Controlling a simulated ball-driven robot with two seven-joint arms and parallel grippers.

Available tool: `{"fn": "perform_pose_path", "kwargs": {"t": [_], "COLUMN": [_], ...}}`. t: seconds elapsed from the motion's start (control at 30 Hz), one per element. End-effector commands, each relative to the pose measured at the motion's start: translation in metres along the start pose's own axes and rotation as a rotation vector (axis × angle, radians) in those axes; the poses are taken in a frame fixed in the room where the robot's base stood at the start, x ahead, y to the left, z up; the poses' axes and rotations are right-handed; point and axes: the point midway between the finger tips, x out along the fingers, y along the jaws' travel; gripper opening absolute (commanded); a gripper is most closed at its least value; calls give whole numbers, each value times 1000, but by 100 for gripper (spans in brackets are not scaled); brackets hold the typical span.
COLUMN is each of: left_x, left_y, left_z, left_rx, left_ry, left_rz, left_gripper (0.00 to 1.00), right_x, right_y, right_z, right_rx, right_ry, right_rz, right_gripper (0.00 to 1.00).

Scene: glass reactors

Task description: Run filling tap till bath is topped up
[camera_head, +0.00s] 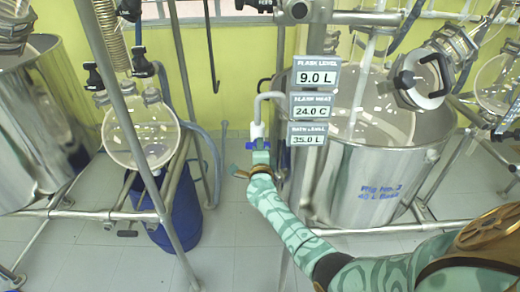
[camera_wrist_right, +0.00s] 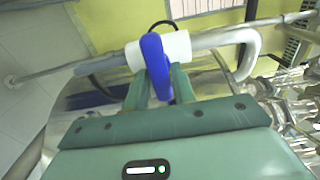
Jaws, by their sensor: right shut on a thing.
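The filling tap has a white body (camera_head: 257,131) on a bent grey pipe and a blue handle (camera_wrist_right: 156,66). My right gripper (camera_head: 260,157) reaches up to it from below. In the right wrist view its two green fingers (camera_wrist_right: 159,88) are shut on the blue handle, one on each side. The steel bath (camera_head: 365,180) stands to the right of the tap, marked as a 40 L bath. Signs above it read flask level 9.0 L, flask heat 24.0 C and bath level (camera_head: 307,134) 35.0 L. My left gripper is not in view.
A glass flask (camera_head: 141,135) hangs in a steel frame at the left, above a blue drum (camera_head: 174,210). Another steel vessel (camera_head: 42,120) stands at the far left. Frame poles rise near my right arm. The tiled floor between the stands is clear.

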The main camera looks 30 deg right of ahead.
Motion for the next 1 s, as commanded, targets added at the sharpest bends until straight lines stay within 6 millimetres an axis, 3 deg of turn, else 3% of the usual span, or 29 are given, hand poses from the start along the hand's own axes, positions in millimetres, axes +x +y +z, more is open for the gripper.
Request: {"fn": "perform_pose_path", "kwargs": {"t": [0.53, 0.57, 0.6, 0.87, 1.0], "left_x": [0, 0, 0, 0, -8], "left_y": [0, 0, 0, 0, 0], "left_z": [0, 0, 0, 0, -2], "left_rx": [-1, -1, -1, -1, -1], "left_ry": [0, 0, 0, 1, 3], "left_rz": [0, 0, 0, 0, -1], "left_gripper": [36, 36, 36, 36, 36], "right_x": [-1, -1, -1, -1, -11], "right_y": [3, 3, 2, 1, -1], "right_z": [0, 0, 0, 0, 0], "right_rx": [22, 22, 22, 21, 21], "right_ry": [0, 0, 0, 0, -1], "right_rz": [5, 5, 4, 2, 2], "right_gripper": [3, 34, 42, 42, 42]}}
